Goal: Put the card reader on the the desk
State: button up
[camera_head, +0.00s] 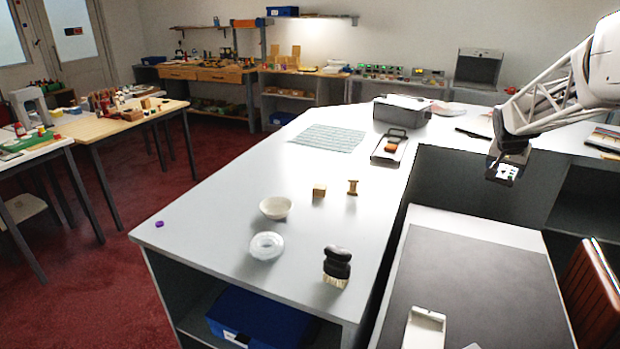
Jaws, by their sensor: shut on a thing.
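My gripper (508,158) is at the right, high over the far end of the desk (516,234). It is shut on a small dark device with pale keys, which looks like the card reader (504,172). The fingers are hard to make out at this size. The card reader hangs below the gripper, apart from any surface. The desk is the lower grey-white surface at the lower right, with a large dark mat (468,283) on it.
A white tray-like object (424,328) lies on the mat's near edge. The higher counter (215,222) on the left holds a bowl (275,207), a brush (337,266) and a clipboard-like board (381,158). A brown chair (590,297) stands right of the desk. Most of the mat is clear.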

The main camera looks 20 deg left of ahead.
jog(key=w+a+n+y, duration=0.1)
jog(key=w+a, duration=0.2)
jog(key=a, duration=1.3)
jog(key=w+a+n, duration=0.1)
jog(key=w+a, duration=0.3)
jog(key=a, duration=1.2)
jog(key=s+a+n, duration=0.1)
jog(key=s+a, duration=0.1)
jog(key=a, duration=1)
jog(key=s+a, duration=0.2)
jog(key=a, duration=1.1)
jog(key=shift+y, duration=0.4)
jog(key=shift+w+d+f, duration=0.1)
jog(key=shift+d+f, duration=0.05)
jog(key=shift+f, duration=0.8)
jog(key=shift+w+d+f, duration=0.1)
jog(key=shift+d+f, duration=0.1)
jog(key=shift+f, duration=0.7)
jog(key=shift+w+d+f, duration=0.1)
jog(key=shift+d+f, duration=0.05)
jog(key=shift+f, duration=0.8)
jog(key=shift+f, duration=2.5)
jog(key=shift+f, duration=2.5)
